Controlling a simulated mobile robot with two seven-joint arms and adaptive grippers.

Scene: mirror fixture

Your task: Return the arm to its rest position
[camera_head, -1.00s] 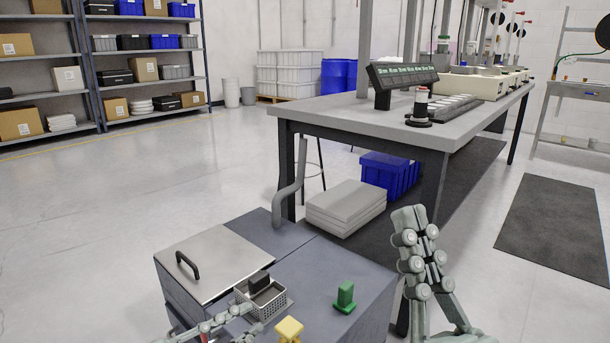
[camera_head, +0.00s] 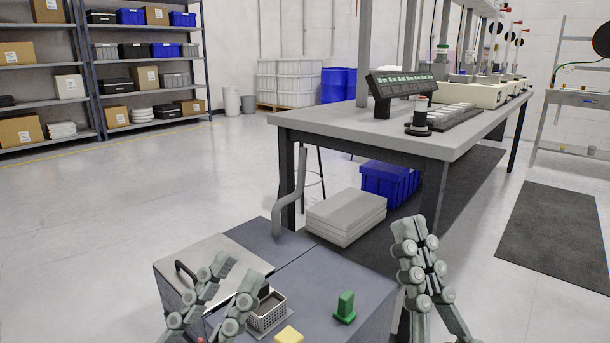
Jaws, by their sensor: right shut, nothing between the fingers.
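My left gripper (camera_head: 237,272) is at the lower left, above the metal plate and beside the basket. Its two fingers point up and stand apart, with nothing seen between them. My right gripper (camera_head: 414,224) is upright at the lower right, off the right edge of the grey bench top. Its fingers are together and hold nothing. Most of both arms is below the picture.
The grey bench top (camera_head: 318,276) carries a metal plate (camera_head: 228,254) with a black handle, a mesh basket (camera_head: 270,314), a green piece (camera_head: 345,307) and a yellow piece (camera_head: 289,335). A large table (camera_head: 335,115) stands behind. Open floor (camera_head: 90,240) lies left.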

